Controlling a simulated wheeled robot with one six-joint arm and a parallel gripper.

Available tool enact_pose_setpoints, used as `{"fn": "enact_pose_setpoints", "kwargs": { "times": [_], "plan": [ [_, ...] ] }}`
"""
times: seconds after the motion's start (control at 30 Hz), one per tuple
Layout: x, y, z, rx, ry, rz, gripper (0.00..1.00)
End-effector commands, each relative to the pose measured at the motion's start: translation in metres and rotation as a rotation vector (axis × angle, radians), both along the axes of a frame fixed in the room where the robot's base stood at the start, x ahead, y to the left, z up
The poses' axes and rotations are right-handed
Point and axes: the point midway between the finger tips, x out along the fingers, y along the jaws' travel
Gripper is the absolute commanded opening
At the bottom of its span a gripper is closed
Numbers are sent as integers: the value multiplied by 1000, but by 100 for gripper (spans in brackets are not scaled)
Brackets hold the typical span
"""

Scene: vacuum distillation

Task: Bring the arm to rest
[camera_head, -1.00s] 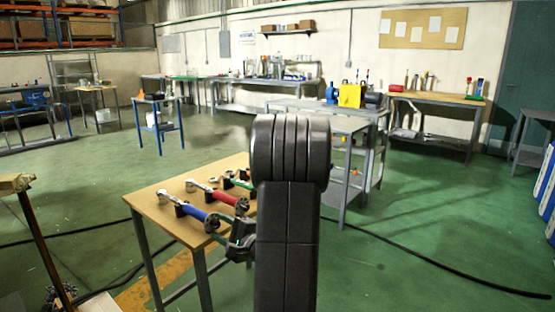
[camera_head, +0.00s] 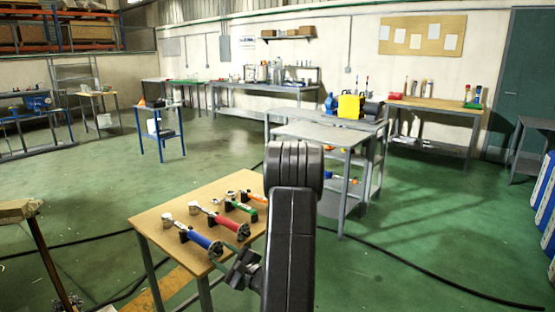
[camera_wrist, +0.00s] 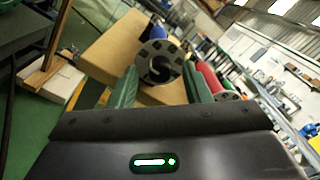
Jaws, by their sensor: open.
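My arm stands upright in the middle of the head view, and its upper part hides some of what lies behind it. My gripper (camera_head: 243,268) shows low to the left of the arm, just off the front right corner of the wooden table (camera_head: 160,222). In the wrist view the two green fingers of my gripper (camera_wrist: 160,88) are apart. The round end of the blue-handled tool (camera_wrist: 160,62) appears between them, farther off. Nothing is held.
On the wooden table lie the blue-handled tool (camera_head: 200,241), a red-handled tool (camera_head: 228,223), a green-handled tool (camera_head: 240,206) and an orange one (camera_head: 258,197). A grey bench (camera_head: 320,133) stands behind. A black cable (camera_head: 430,275) crosses the open green floor at right.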

Motion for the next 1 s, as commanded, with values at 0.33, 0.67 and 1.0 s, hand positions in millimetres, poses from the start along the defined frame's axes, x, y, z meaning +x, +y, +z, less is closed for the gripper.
{"fn": "enact_pose_setpoints", "kwargs": {
  "times": [0.33, 0.67, 1.0],
  "plan": [
    [0, 0, 5, 96, 124, 0, 44],
    [0, 0, 4, 183, 236, 1, 44],
    [0, 0, 1, 224, 285, 1, 44]
  ]
}}
